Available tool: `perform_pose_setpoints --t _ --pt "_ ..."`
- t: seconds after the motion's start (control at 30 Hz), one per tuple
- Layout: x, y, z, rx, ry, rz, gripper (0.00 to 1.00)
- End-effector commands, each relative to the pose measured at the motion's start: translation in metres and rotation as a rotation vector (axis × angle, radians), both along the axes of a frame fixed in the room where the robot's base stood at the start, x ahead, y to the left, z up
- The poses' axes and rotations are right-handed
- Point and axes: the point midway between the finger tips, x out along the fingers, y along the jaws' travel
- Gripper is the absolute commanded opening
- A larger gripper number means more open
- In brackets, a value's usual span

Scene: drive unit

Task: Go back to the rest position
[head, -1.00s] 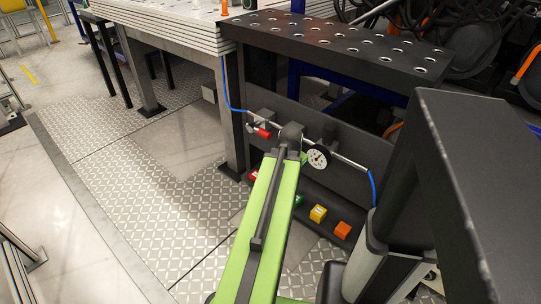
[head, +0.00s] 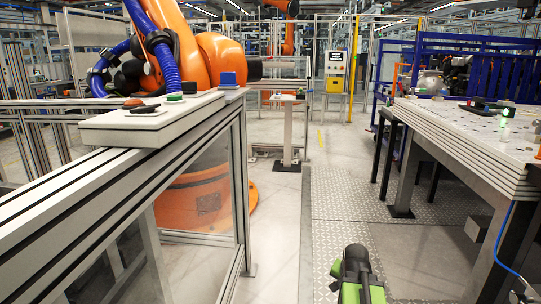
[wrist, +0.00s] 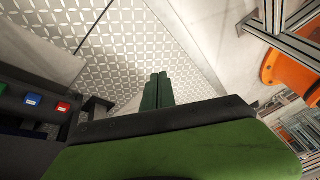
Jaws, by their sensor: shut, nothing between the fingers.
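My gripper shows in the wrist view (wrist: 158,90) as two green fingers side by side, shut with nothing between them. Behind the fingers is patterned metal floor plate. In the head view the end of my green and black arm (head: 355,275) shows at the bottom, right of centre, above the floor. The fingertips cannot be made out there. My gripper touches nothing that I can see.
A metal-topped workbench (head: 470,150) stands at the right. A framed rail with a button panel (head: 150,118) and an orange robot arm (head: 225,58) are at the left. A blue block (wrist: 33,99) and a red block (wrist: 63,107) show at the wrist view's left. The floor aisle (head: 285,210) is clear.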

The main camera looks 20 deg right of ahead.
Motion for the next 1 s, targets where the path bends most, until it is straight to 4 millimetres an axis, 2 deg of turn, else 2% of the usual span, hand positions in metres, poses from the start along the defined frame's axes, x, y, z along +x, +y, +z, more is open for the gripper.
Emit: perform_pose_setpoints --t 0.03,0.1,0.2,0.3,0.37,0.4,0.53,0.57,0.63,0.7,0.87,1.0 --pt "0.021 0.045 -0.002 0.004 0.019 0.090 0.00" --pt "0.039 0.100 -0.004 0.008 0.048 0.207 0.00" --pt "0.054 0.169 -0.007 0.009 0.090 0.356 0.00" --pt "0.058 0.228 -0.010 0.007 0.132 0.488 0.00" --pt "0.056 0.259 -0.012 0.005 0.160 0.564 0.00" --pt "0.054 0.279 -0.013 0.004 0.180 0.614 0.00" --pt "0.036 0.337 -0.017 -0.002 0.268 0.794 0.00" --pt "0.025 0.343 -0.018 0.000 0.315 0.849 0.00" --pt "-0.004 0.336 -0.020 0.020 0.434 0.973 0.00" --pt "-0.003 0.337 0.011 0.016 0.433 0.995 0.00" --pt "-0.002 0.337 0.056 0.016 0.431 0.991 0.00" --pt "-0.002 0.337 0.105 0.016 0.430 0.989 0.00"
